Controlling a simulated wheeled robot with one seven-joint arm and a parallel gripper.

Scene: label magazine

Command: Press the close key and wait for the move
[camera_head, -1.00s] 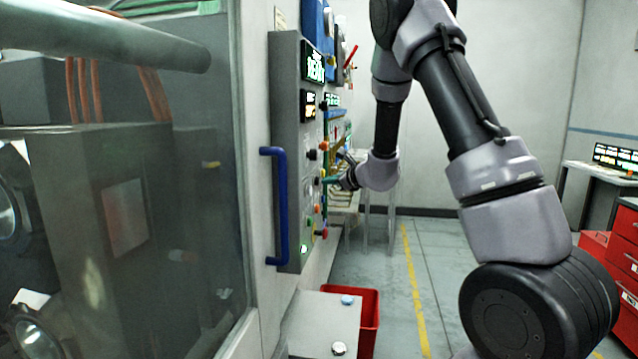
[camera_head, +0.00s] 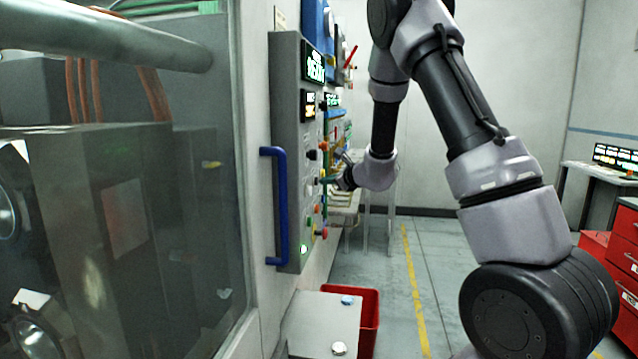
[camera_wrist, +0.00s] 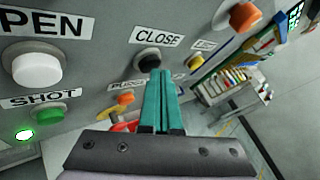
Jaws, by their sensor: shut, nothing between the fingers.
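The control panel (camera_head: 287,215) is a grey upright box seen edge-on in the head view. In the wrist view, the black close key (camera_wrist: 148,59) sits under a label reading CLOSE. My gripper (camera_wrist: 163,74) is shut and empty, its two teal fingers side by side. Its tips overlap the lower right of the close key in the wrist view; I cannot tell whether they touch it. My gripper also shows at the panel in the head view (camera_head: 327,180).
Around the key are a white key (camera_wrist: 37,69) under a partly cut label ending in PEN, a green key (camera_wrist: 48,114) under SHOT, and an orange key (camera_wrist: 124,98). A red bin (camera_head: 368,322) stands below.

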